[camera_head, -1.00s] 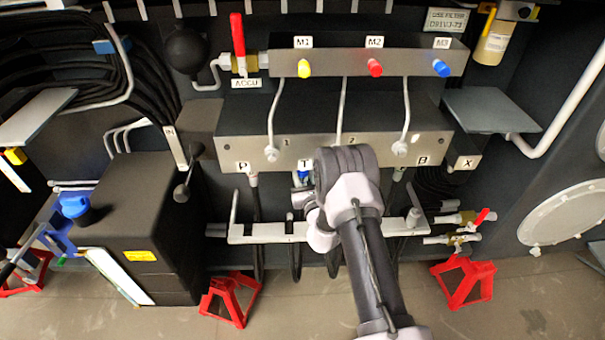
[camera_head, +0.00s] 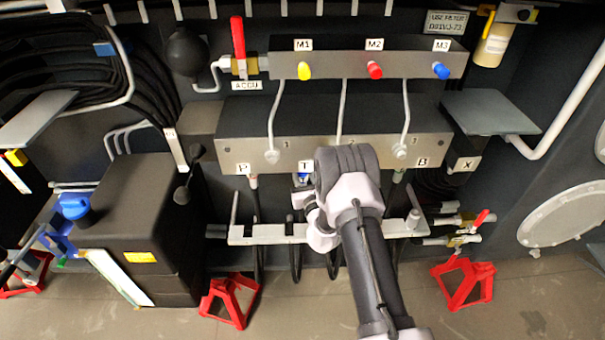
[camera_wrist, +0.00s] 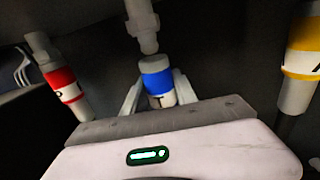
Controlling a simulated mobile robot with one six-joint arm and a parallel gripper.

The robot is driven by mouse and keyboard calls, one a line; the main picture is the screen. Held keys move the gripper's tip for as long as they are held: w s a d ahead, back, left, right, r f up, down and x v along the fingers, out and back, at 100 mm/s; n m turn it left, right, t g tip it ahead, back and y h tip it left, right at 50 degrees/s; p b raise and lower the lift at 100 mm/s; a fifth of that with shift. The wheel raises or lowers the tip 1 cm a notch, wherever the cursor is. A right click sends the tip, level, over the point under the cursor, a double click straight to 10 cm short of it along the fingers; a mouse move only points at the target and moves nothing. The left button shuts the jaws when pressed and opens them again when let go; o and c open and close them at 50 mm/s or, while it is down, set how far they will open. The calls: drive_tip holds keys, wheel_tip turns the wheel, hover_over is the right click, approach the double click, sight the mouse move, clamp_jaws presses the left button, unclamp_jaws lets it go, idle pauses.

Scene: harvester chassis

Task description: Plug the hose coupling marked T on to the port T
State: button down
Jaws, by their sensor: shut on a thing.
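The blue-banded hose coupling (camera_wrist: 158,80) is upright and slightly tilted between the fingers of my gripper (camera_wrist: 157,94), which is shut on it. A dark mark, partly hidden, shows below its blue band. A grey port stub (camera_wrist: 142,22) stands directly above the coupling in the wrist view. Their ends nearly meet; I cannot tell whether they touch. In the head view the T label (camera_head: 304,166) is on the lower edge of the manifold block, with a bit of blue just under it. My arm hides most of the gripper there.
A red-banded coupling (camera_wrist: 64,84) hangs at the left and a yellow-banded one (camera_wrist: 302,62) at the right, both close to my gripper. A pale hose rail (camera_head: 262,234) runs below the block. Red stands (camera_head: 232,300) are on the floor.

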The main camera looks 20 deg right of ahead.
drive_tip(key=shift+r+p, duration=0.9)
drive_tip(key=shift+r, duration=0.55)
drive_tip(key=c, duration=0.9)
unclamp_jaws()
drive_tip(key=shift+f, duration=0.1)
